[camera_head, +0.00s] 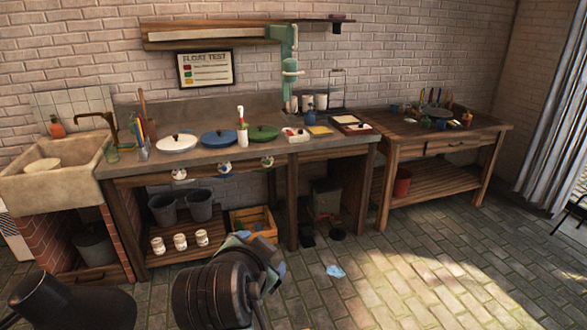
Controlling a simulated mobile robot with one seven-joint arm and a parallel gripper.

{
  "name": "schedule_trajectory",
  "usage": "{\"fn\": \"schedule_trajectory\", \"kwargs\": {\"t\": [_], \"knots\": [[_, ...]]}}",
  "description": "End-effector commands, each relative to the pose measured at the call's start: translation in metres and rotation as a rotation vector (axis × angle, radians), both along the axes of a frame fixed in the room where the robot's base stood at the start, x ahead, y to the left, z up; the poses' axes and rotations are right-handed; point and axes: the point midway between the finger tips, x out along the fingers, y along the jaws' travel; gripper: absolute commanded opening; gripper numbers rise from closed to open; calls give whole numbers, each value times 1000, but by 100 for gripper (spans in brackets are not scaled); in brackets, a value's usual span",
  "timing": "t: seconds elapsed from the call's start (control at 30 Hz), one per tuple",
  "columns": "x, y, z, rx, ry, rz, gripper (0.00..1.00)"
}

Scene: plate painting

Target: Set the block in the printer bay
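I cannot make out for certain which thing is the block or the printer bay. A green upright machine (290,72) with a column and spout stands at the back of the long counter. My gripper (262,244) is low in front of the counter, beside the crate and well away from the countertop.
A wooden crate (238,217), buckets (199,208) and cups stand below. A side table (400,140) is at right.

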Motion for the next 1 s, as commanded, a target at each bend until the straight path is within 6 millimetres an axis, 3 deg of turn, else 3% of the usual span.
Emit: {"fn": "schedule_trajectory", "kwargs": {"t": [0.03, 0.13, 0.2, 0.3, 0.4, 0.5, 0.6, 0.9, 1.0], "knots": [[5, -5, 54, -49, -175, 65, 86], [-6, -15, 156, -195, -500, 150, 86], [-29, -24, 221, -314, -714, 165, 86], [-75, -37, 296, -481, -972, 137, 86], [-121, -46, 346, -620, -1157, 82, 86], [-154, -52, 374, -712, -1268, 31, 86], [-171, -55, 386, -758, -1321, 1, 86], [-174, -55, 389, -768, -1329, -4, 86], [-174, -55, 399, -767, -1329, -3, 86]]}}
